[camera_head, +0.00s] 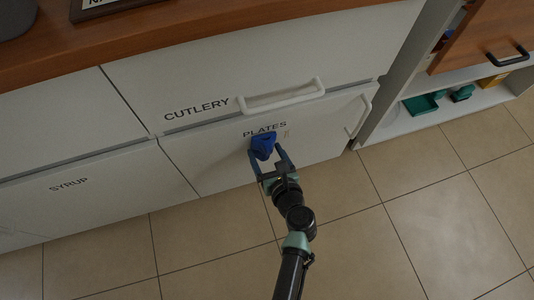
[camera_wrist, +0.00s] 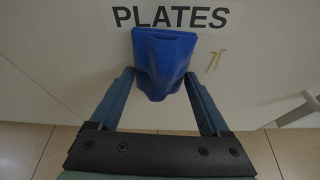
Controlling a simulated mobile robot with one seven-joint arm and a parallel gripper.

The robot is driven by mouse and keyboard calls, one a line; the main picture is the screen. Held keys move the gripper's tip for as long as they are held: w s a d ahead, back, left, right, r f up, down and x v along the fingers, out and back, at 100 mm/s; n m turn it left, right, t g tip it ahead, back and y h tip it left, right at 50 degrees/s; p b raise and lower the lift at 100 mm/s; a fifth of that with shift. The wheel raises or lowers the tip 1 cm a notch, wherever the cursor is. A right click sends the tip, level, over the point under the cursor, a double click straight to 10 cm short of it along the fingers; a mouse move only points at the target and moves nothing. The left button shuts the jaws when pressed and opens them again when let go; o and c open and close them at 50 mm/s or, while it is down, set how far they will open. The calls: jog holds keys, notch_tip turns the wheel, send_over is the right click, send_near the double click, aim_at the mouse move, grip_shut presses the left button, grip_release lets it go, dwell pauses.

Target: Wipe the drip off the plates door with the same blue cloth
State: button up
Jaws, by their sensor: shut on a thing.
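The plates door (camera_head: 215,172) is a white front panel labelled PLATES, below the CUTLERY drawer; it also fills the wrist view (camera_wrist: 60,60). The blue cloth (camera_head: 263,145) is a bunched, folded lump just under the PLATES label. In the wrist view the cloth (camera_wrist: 163,62) is between my fingertips. My gripper (camera_head: 265,152) is shut on the cloth and holds it close to the door; whether it touches the door I cannot tell. The drip (camera_wrist: 214,60) is a small tan streaked mark to the right of the cloth, under the label's end. It shows faintly in the head view (camera_head: 287,133).
The CUTLERY drawer (camera_head: 190,88) has a white bar handle (camera_head: 281,96). The plates door has a white handle (camera_head: 359,115) at its right. A SYRUP door (camera_head: 70,190) is at left. Open shelves at right hold a green tray (camera_head: 421,104). The tiled floor (camera_head: 400,220) in front is clear.

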aim_at(289, 135)
jog(key=shift+w+a, duration=0.1)
jog(key=shift+w, duration=0.25)
jog(key=shift+w+d+b, duration=0.15)
jog(key=shift+w+d, duration=0.25)
jog(key=shift+d, duration=0.85)
jog(key=shift+w+d+b, duration=0.2)
jog(key=shift+w+d, duration=0.25)
jog(key=shift+d, duration=0.85)
jog(key=shift+w+d+b, duration=0.15)
jog(key=shift+w+d, duration=0.25)
jog(key=shift+d, duration=0.85)
jog(key=shift+s+r, duration=0.1)
jog(key=shift+r, duration=0.05)
jog(key=shift+s+a+p, duration=0.25)
jog(key=shift+a+p, duration=0.25)
jog(key=shift+a, duration=0.6)
jog(key=shift+s+a+p, duration=0.25)
jog(key=shift+a+p, duration=0.25)
jog(key=shift+a, duration=0.55)
jog(key=shift+s+a+p, duration=0.3)
jog(key=shift+s+a, duration=0.05)
jog(key=shift+a, duration=0.6)
jog(key=shift+s+a+p, duration=0.25)
jog(key=shift+s+a, duration=0.05)
jog(key=shift+a, duration=0.6)
